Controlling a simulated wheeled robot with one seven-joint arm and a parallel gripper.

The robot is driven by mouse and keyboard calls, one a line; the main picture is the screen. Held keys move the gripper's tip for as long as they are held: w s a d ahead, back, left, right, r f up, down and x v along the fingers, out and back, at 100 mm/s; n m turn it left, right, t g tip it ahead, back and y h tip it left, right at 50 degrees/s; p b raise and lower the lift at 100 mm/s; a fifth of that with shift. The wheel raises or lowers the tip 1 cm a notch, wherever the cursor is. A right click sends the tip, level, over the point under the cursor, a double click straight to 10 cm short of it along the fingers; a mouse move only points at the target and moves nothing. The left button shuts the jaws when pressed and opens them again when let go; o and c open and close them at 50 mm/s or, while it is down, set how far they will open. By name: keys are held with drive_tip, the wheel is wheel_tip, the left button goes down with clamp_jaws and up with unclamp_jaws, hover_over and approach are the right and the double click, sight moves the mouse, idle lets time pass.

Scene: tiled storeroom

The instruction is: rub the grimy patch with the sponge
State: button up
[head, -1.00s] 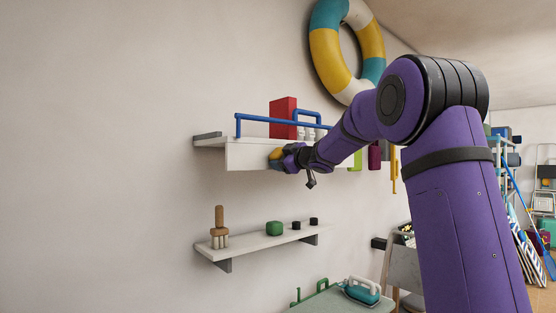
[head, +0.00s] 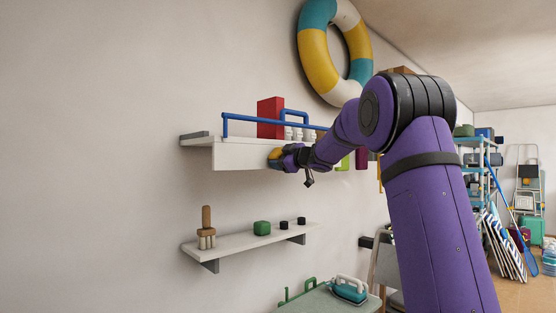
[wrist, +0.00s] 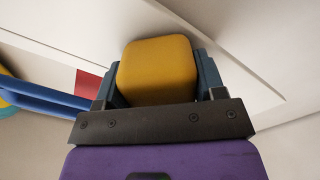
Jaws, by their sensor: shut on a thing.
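My gripper (head: 275,157) is shut on a yellow sponge (wrist: 157,70), which sits between its two fingers in the wrist view. In the head view the sponge (head: 274,153) shows as a small yellow patch in front of the white front board of the upper shelf (head: 235,158). I cannot tell whether the sponge touches the board. No grimy patch shows in either view; the sponge and gripper hide part of the board.
A blue rail (head: 250,120) runs along the upper shelf, with a red box (head: 270,118) and white pieces behind it. A ring (head: 318,55) hangs above.

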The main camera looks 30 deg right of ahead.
sight(249, 157)
drive_tip(key=shift+w+d, duration=0.2)
drive_tip(key=shift+d, duration=0.65)
drive_tip(key=shift+w+d, duration=0.2)
drive_tip(key=shift+d, duration=0.65)
drive_tip(key=shift+a, duration=0.1)
drive_tip(key=shift+s+a, duration=0.25)
drive_tip(key=shift+a, duration=0.6)
drive_tip(key=shift+s+a, duration=0.2)
drive_tip(key=shift+a, duration=0.6)
drive_tip(key=shift+s+a, duration=0.15)
drive_tip(key=shift+a, duration=0.95)
drive_tip(key=shift+s+a, duration=0.15)
drive_tip(key=shift+a, duration=0.95)
drive_tip(key=shift+s+a, duration=0.25)
drive_tip(key=shift+a, duration=0.8)
drive_tip(key=shift+s+a, duration=0.2)
drive_tip(key=shift+a, duration=0.9)
drive_tip(key=shift+s+a, duration=0.25)
drive_tip(key=shift+a, duration=0.8)
drive_tip(key=shift+s, duration=0.1)
drive_tip(key=shift+s+d, duration=0.2)
drive_tip(key=shift+s, duration=0.75)
drive_tip(key=shift+s+d, duration=0.2)
drive_tip(key=shift+s, duration=0.75)
drive_tip(key=shift+s+d, duration=0.2)
drive_tip(key=shift+s, duration=0.75)
drive_tip(key=shift+s, duration=0.1)
